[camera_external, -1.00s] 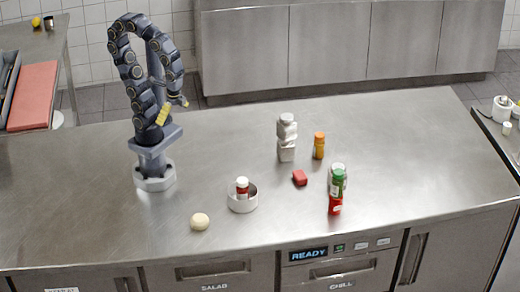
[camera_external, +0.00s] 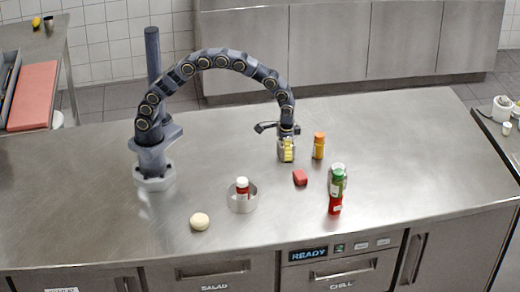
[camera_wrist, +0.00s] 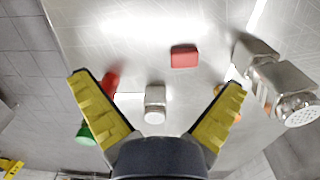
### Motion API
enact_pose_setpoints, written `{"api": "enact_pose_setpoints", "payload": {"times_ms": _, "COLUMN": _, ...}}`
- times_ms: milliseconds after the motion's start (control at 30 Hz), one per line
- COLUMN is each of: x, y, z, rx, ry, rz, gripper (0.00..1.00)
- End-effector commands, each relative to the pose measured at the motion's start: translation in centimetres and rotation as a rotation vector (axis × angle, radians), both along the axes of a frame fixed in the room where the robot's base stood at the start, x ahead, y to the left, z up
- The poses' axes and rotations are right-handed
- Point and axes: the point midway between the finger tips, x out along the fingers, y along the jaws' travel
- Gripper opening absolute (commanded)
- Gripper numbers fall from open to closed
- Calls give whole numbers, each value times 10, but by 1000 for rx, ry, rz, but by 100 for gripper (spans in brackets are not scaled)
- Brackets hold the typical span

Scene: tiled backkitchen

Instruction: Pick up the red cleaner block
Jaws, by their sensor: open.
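The red cleaner block (camera_external: 300,177) lies flat on the steel counter, right of the middle. In the wrist view the red block (camera_wrist: 184,56) lies beyond the fingertips, a little right of centre. My gripper (camera_external: 287,150) is above the counter, just behind and left of the block in the external view, and apart from it. In the wrist view its yellow fingers (camera_wrist: 158,82) are spread wide with nothing held between them.
An orange bottle (camera_external: 319,146) stands behind the block. Metal shakers (camera_wrist: 278,78) show in the wrist view.

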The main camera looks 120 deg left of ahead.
Motion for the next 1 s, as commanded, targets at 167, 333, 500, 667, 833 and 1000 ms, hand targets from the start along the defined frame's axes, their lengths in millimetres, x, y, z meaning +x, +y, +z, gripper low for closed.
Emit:
{"api": "enact_pose_setpoints", "payload": {"times_ms": 167, "x": 12, "y": 54, "z": -56, "rx": 20, "ry": -2, "rz": 133, "gripper": 100}}
{"api": "enact_pose_setpoints", "payload": {"times_ms": 333, "x": 14, "y": 81, "z": -83, "rx": 35, "ry": -8, "rz": 195, "gripper": 100}}
{"api": "enact_pose_setpoints", "payload": {"times_ms": 500, "x": 15, "y": 87, "z": -97, "rx": 41, "ry": -12, "rz": 208, "gripper": 100}}
{"api": "enact_pose_setpoints", "payload": {"times_ms": 667, "x": 14, "y": 86, "z": -114, "rx": 39, "ry": -9, "rz": 207, "gripper": 100}}
{"api": "enact_pose_setpoints", "payload": {"times_ms": 833, "x": 13, "y": 87, "z": -130, "rx": 39, "ry": -9, "rz": 206, "gripper": 100}}
{"api": "enact_pose_setpoints", "payload": {"times_ms": 1000, "x": 12, "y": 89, "z": -156, "rx": 40, "ry": -11, "rz": 206, "gripper": 100}}
